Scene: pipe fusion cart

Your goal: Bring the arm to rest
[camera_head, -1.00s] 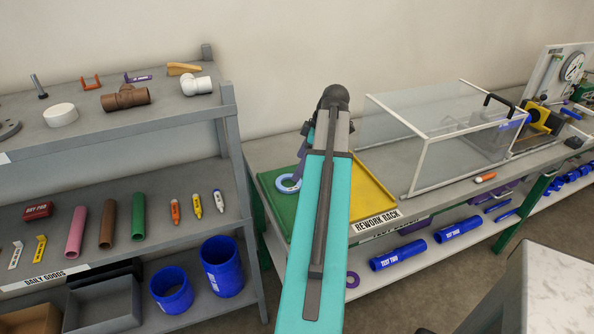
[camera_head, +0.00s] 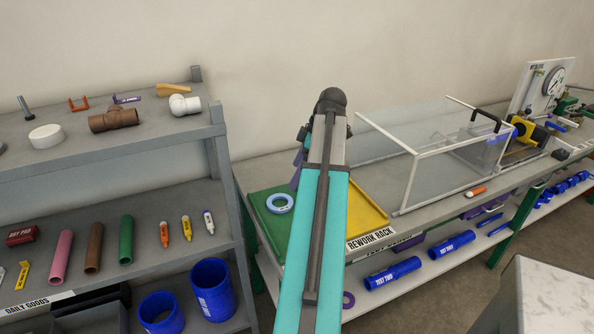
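My teal and grey arm reaches up the middle of the view, with its dark joint at the top, in front of the rework rack. A small dark and purple part, which seems to be my gripper (camera_head: 298,165), shows just left of the arm above the green tray (camera_head: 262,222). The rest of it is hidden behind the arm, so I cannot tell whether it is open or holds anything. A light blue ring (camera_head: 270,201) lies on the green tray, below that part in the picture.
A grey shelf (camera_head: 222,160) with fittings, pipes and markers stands at the left. A yellow tray (camera_head: 366,203) and a clear-walled box (camera_head: 409,185) are on the bench right of my arm. A pale-topped table (camera_head: 550,290) is at lower right.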

